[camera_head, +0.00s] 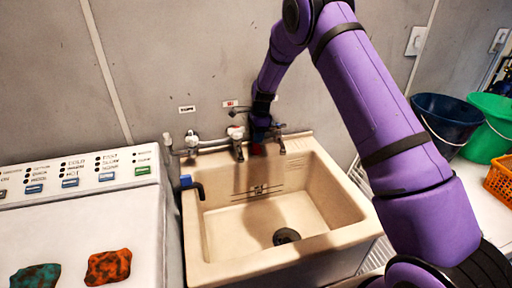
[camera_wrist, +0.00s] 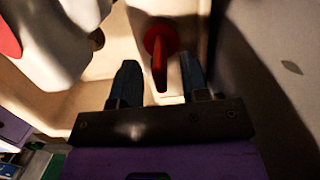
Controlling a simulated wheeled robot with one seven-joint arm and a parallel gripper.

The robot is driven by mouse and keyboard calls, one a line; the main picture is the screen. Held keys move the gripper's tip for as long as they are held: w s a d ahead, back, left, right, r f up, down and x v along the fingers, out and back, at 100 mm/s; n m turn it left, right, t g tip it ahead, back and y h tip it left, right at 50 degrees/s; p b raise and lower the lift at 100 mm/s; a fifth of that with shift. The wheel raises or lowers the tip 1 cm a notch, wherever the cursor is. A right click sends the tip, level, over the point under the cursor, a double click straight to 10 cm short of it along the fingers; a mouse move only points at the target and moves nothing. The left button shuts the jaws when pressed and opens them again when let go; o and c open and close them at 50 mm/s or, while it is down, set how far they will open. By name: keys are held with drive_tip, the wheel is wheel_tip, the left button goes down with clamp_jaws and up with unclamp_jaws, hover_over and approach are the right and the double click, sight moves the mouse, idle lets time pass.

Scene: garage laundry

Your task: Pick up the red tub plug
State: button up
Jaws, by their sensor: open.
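The red tub plug (camera_wrist: 160,45) shows in the wrist view, ahead of and between the fingertips, with a round head and a thin upright tab pointing toward my gripper. My gripper (camera_wrist: 158,80) is open, with one dark finger on each side and nothing held. In the head view my gripper (camera_head: 260,133) points down at the back ledge of the sink (camera_head: 305,142). A small red patch just below it, probably the plug (camera_head: 257,149), is partly hidden. Whether the fingers touch the plug cannot be told.
Taps stand close beside my gripper: a white-and-red one (camera_head: 236,133) to the left and a metal spout (camera_head: 281,146) to the right. The wall is close behind. The basin has a dark drain (camera_head: 286,236). A washer (camera_head: 80,220) with two cloths stands left; buckets (camera_head: 446,118) stand right.

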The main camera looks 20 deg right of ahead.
wheel_tip(320, 180, down, 2)
drive_tip(key=shift+a+f, duration=0.15)
drive_tip(key=shift+f, duration=0.1)
drive_tip(key=shift+c, duration=0.2)
clamp_jaws()
drive_tip(key=shift+r, duration=0.15)
